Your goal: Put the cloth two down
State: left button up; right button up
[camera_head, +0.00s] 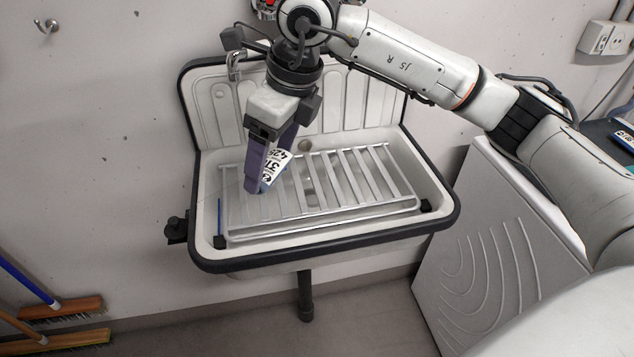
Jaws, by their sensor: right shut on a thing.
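My right gripper (262,188) points down over the left part of the metal rack in the sink. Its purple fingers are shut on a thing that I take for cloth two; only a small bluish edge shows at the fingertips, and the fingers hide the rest. A white printed label sits on the side of the right finger. The fingertips are at or just above the rack bars; I cannot tell whether they touch. My left gripper is not in view.
The white sink (437,190) with a dark rim is fixed to the wall, and a slatted metal rack (352,178) spans its basin. A tap (234,66) is at the back left. A white machine (490,250) stands on the right.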

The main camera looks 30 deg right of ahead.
jog(key=w+m, duration=0.1)
jog(key=m, duration=0.1)
jog(key=m+h, duration=0.1)
jog(key=m, duration=0.1)
jog(key=w+a+m+h, duration=0.1)
jog(key=m, duration=0.2)
jog(key=shift+w+r+t, duration=0.15)
jog(key=shift+w+t, duration=0.15)
jog(key=shift+w, duration=0.05)
jog(key=f+m, duration=0.1)
jog(key=f, duration=0.2)
jog(key=f+m+p, duration=0.1)
jog(key=f, duration=0.2)
jog(key=w+f+m+h, duration=0.1)
jog(key=f, duration=0.2)
jog(key=shift+d+f+m+p, duration=0.1)
jog(key=shift+m+p, duration=0.2)
jog(key=shift+f, duration=0.4)
jog(key=o, duration=0.7)
jog(key=shift+f, duration=0.15)
jog(key=shift+c, duration=0.2)
jog(key=o, duration=0.4)
jog(key=shift+o, duration=0.2)
